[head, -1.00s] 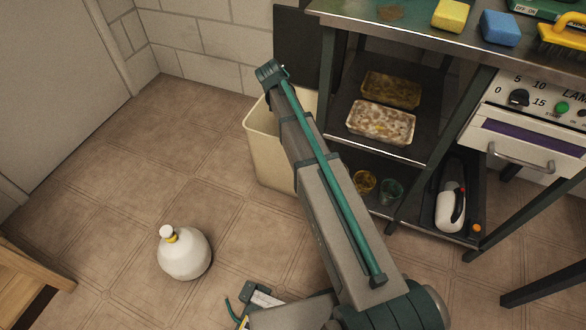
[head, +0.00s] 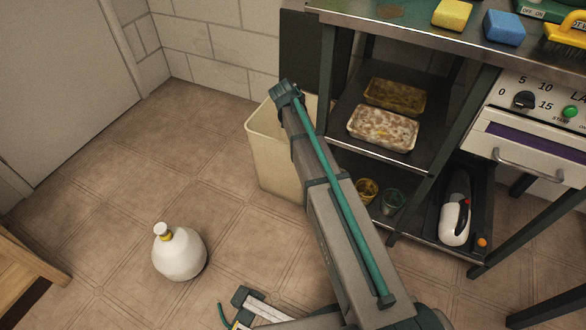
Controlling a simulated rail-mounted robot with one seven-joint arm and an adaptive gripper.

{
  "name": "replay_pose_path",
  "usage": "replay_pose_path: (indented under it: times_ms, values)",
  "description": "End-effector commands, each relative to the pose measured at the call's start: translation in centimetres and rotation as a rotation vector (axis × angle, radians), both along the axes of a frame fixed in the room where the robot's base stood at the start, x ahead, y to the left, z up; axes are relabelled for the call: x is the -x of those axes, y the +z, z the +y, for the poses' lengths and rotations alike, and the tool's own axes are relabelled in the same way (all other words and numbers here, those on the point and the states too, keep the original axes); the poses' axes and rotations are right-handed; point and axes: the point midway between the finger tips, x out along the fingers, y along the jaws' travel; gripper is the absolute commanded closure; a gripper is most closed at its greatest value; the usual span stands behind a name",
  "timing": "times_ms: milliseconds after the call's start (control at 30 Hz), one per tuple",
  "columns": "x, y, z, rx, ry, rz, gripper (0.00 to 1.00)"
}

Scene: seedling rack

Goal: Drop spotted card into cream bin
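The cream bin (head: 273,160) stands on the floor left of the steel bench, its mouth partly covered by my arm. My arm reaches up from the bottom right, and its far teal end lies over the bin in the picture. I cannot tell its height above the rim. No gripper fingers can be made out clearly. A teal and pale grey part at the bottom edge is cut off, and I cannot tell what it is. I see no spotted card that I can make out.
A white jug (head: 180,254) stands on the open floor at left. The bench (head: 400,30) carries a yellow sponge (head: 453,14), a blue sponge (head: 503,28) and a yellow brush (head: 568,35). Its shelves hold a speckled tray (head: 382,128), cups and a white handheld tool (head: 455,218).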

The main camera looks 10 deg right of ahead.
Motion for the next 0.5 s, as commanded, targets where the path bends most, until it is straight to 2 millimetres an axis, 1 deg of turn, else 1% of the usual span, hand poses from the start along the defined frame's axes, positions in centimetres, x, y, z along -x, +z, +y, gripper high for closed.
replay_pose_path:
  times_ms: [33,100,333,367,500]
  values:
    - [-0.01,-0.42,0.00,0.000,0.000,0.000,1.00]
    - [-0.01,-0.55,0.00,0.000,0.000,0.000,1.00]
    - [0.00,-0.51,0.00,0.001,0.001,0.000,1.00]
    - [0.00,-0.51,0.00,0.001,0.001,0.000,0.86]
    - [0.00,-0.50,0.00,0.001,0.001,0.000,0.63]
